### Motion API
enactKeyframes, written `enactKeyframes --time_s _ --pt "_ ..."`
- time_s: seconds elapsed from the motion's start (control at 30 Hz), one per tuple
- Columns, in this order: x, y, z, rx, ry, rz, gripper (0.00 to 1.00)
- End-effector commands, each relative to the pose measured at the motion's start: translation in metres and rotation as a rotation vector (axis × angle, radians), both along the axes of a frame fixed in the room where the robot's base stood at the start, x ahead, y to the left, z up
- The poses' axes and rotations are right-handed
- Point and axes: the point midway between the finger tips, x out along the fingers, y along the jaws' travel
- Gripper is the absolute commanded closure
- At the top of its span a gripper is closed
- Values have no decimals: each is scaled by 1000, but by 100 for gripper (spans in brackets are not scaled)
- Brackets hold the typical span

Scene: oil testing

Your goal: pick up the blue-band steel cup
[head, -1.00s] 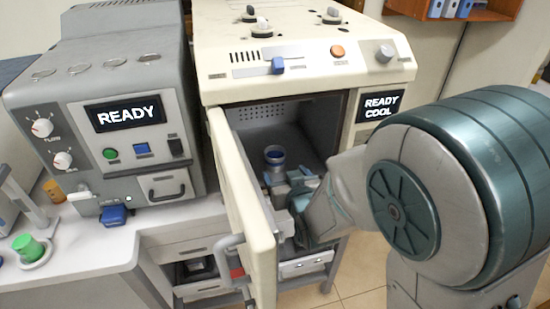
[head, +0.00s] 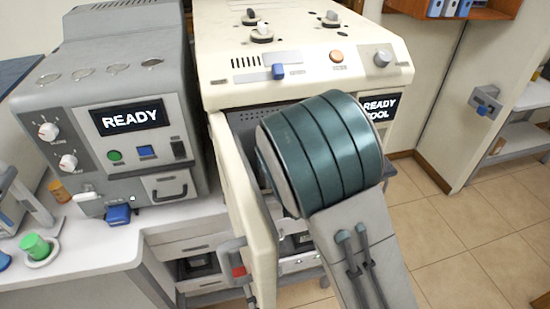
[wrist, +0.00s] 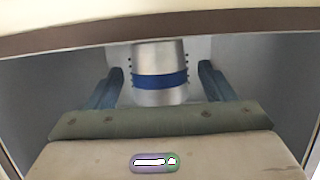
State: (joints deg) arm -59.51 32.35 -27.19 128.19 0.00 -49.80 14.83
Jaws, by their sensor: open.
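The steel cup (wrist: 160,55) with a blue band (wrist: 160,82) stands inside the open chamber of the cream machine, straight ahead in the wrist view. My gripper (wrist: 161,72) is open, with one blue finger on each side of the cup. A gap shows between each finger and the cup, and nothing is gripped. In the head view my arm hides the cup and my gripper.
The cream machine (head: 300,85) has its door (head: 238,200) swung open on the left of my arm. A grey machine (head: 130,80) reading READY stands at left. A green-capped item (head: 35,246) sits on the white counter (head: 90,255). Open floor lies at right.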

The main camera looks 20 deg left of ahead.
Motion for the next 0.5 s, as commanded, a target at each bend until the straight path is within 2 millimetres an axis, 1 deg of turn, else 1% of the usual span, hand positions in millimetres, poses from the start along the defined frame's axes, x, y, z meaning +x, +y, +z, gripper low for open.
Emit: enactKeyframes --time_s 0.1,0.2,0.47,0.5 --pt "10 6 -3 -2 -1 1 24" --pt "14 8 -4 0 0 -1 24" --pt "15 9 -6 0 -1 -1 24" --pt "15 9 -6 0 -1 -1 30"
